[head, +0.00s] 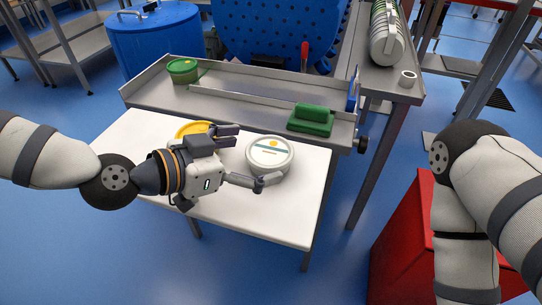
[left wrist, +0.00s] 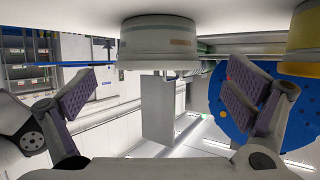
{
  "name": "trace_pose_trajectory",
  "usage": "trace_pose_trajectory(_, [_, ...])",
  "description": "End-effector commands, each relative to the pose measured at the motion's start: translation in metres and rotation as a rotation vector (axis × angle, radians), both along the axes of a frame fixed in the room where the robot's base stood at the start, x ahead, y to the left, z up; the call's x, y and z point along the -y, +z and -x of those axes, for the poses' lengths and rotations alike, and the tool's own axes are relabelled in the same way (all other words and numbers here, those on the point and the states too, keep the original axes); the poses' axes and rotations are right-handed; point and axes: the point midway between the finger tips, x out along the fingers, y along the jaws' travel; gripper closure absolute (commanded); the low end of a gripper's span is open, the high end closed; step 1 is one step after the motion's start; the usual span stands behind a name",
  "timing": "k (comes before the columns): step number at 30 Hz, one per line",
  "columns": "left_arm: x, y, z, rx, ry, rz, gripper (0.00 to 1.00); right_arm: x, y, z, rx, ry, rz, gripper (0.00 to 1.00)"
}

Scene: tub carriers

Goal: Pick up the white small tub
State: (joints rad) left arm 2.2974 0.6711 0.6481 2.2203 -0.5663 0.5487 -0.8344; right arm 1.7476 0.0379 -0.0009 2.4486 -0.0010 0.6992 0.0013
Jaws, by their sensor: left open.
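The white small tub (head: 272,158) stands upright on the white table, right of the yellow tub (head: 188,127), with a yellow and blue mark on its lid. My left gripper (head: 247,158) is open at the tub's left side, one finger behind-left and one in front of it. In the left wrist view, which is upside down, the white tub (left wrist: 158,42) hangs from the top between the spread fingers of the left gripper (left wrist: 160,90), with space on both sides. The gripper hides part of the yellow tub. My right arm shows at the right, but its gripper is out of view.
The white table (head: 290,205) has free room at its front. Behind it is a metal tray bench (head: 240,105) with a raised edge, holding a green tub (head: 184,70) and a green block-like object (head: 310,120). A blue drum (head: 155,40) stands behind.

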Motion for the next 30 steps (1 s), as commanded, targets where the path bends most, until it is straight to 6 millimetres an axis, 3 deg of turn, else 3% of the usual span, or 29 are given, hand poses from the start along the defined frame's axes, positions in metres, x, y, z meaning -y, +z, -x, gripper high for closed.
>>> trace_pose_trajectory(6, [0.030,-0.016,-0.022,-0.002,-0.002,-0.001,0.03,0.000,-0.005,0.004,-0.015,0.000,0.000,0.71])
trace_pose_trajectory(14, [0.035,-0.016,-0.025,0.001,0.000,0.000,0.03,0.000,-0.005,0.004,-0.015,0.001,0.000,0.71])
trace_pose_trajectory(22, [0.034,-0.016,-0.025,0.000,-0.001,0.000,0.62,0.000,-0.005,0.004,-0.015,0.001,0.000,0.71])
trace_pose_trajectory(30, [0.034,-0.015,-0.025,0.001,0.000,0.000,0.62,0.000,-0.004,0.004,-0.013,0.001,0.000,0.71])
